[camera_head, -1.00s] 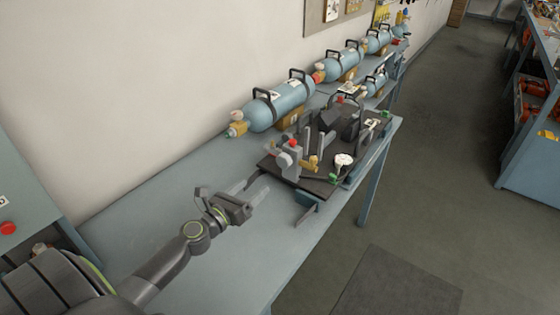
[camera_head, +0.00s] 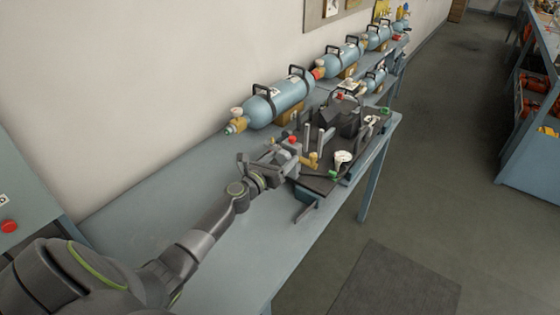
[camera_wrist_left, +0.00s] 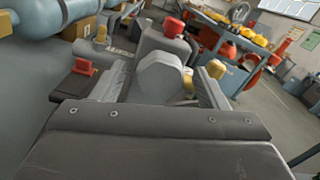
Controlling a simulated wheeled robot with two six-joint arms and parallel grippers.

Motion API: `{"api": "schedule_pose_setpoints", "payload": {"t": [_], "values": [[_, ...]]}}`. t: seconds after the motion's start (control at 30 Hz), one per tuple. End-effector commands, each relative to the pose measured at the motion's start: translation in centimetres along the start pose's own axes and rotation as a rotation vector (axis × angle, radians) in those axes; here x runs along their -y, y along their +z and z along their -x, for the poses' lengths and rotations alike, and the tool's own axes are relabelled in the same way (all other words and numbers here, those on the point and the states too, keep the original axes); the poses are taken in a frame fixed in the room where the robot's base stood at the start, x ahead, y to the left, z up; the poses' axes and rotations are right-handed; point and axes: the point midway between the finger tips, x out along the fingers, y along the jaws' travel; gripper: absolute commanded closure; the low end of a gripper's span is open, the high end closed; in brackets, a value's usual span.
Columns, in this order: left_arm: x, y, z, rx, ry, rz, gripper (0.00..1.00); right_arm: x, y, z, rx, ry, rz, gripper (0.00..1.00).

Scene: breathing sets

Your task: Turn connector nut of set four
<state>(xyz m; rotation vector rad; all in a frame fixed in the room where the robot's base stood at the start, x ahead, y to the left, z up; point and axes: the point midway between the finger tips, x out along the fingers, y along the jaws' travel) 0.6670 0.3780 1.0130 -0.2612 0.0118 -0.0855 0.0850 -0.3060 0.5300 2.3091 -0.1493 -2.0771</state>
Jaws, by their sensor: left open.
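The breathing set (camera_head: 345,118) lies on a dark board on the blue-grey bench; no label shows that it is set four. In the left wrist view, a light grey faceted nut (camera_wrist_left: 161,80) faces the camera. My left gripper (camera_head: 285,160) is open at the near end of the set. Its fingers stand on either side of the nut in the wrist view, with a gap visible; contact cannot be told. A grey block with a red knob (camera_wrist_left: 172,27) is behind the nut. The arm partly hides this end in the head view. My right gripper is not in view.
Several blue cylinders with black handles, the nearest one (camera_head: 275,101) included, lie along the wall behind the set. A white gauge (camera_head: 343,158) and brass fittings are on the board's right side. The near bench top (camera_head: 150,215) is clear. Shelving (camera_head: 540,150) stands across the aisle.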

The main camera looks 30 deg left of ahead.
Motion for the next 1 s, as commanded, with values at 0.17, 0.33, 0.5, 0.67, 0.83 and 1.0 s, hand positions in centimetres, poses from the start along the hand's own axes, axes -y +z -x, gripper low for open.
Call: {"api": "schedule_pose_setpoints", "payload": {"t": [0.17, 0.33, 0.5, 0.67, 0.83, 1.0], "values": [[0.01, 0.01, -0.02, 0.000, 0.000, 0.000, 0.33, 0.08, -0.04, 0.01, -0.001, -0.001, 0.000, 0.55], [0.01, 0.01, 0.00, 0.000, 0.000, 0.000, 0.51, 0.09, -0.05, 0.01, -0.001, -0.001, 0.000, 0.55], [0.01, 0.01, 0.01, 0.000, 0.000, 0.000, 0.73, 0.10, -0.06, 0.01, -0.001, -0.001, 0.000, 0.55], [0.00, 0.00, 0.01, 0.000, 0.000, -0.004, 0.77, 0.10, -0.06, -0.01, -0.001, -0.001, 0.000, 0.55], [0.00, -0.03, 0.02, 0.000, 0.000, -0.043, 0.77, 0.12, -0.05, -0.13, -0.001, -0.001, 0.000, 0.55], [0.00, -0.08, 0.02, 0.000, 0.000, -0.135, 0.77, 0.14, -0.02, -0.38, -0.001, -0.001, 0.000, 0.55]]}}
